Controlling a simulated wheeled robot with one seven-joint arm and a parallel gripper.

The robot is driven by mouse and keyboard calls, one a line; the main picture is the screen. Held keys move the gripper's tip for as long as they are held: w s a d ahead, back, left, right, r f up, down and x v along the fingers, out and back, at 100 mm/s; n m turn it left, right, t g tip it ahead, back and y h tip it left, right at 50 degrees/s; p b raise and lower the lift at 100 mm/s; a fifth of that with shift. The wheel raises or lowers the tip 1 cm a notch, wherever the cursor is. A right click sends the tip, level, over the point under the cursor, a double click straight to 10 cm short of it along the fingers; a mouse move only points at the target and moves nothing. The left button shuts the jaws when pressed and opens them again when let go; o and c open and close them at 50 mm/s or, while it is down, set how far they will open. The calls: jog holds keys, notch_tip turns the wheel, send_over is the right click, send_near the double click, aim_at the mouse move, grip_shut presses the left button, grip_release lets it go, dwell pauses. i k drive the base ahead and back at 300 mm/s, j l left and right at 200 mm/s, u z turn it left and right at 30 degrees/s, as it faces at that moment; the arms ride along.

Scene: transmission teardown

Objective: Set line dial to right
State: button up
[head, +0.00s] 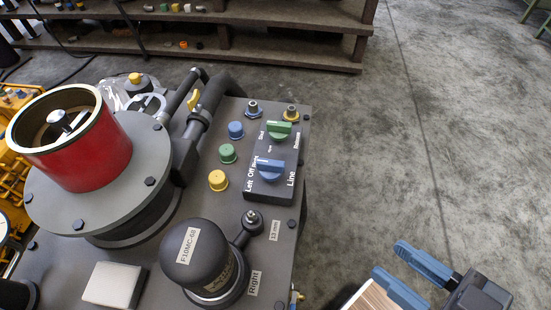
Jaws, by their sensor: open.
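The line dial (270,169) is a blue knob with a raised grip bar, on the near end of a dark control box (268,195). White lettering "Line" runs along the box's right side, and "Left" and "Off" can be read on its left side. A further label there is partly covered by the knob. The grip bar lies roughly left to right in the picture; I cannot tell for sure which mark it points at. My gripper (390,261) has blue fingers spread apart, empty, at the bottom right, well away from the dial and beyond the bench's right edge.
A green dial (279,130) sits on the same box. Blue (236,130), green (228,153) and yellow (218,180) buttons stand to its left. A black dome (190,253) and red cylinder (75,150) rise nearby. Open floor (440,150) lies right; shelves (270,45) stand behind.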

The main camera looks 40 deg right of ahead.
aim_at(270, 170)
jog(key=k+z, duration=0.3)
jog(key=k, duration=0.15)
jog(key=k+l+z, duration=0.15)
jog(key=k+z, duration=0.15)
jog(key=k+l+z, duration=0.3)
jog(key=k, duration=0.25)
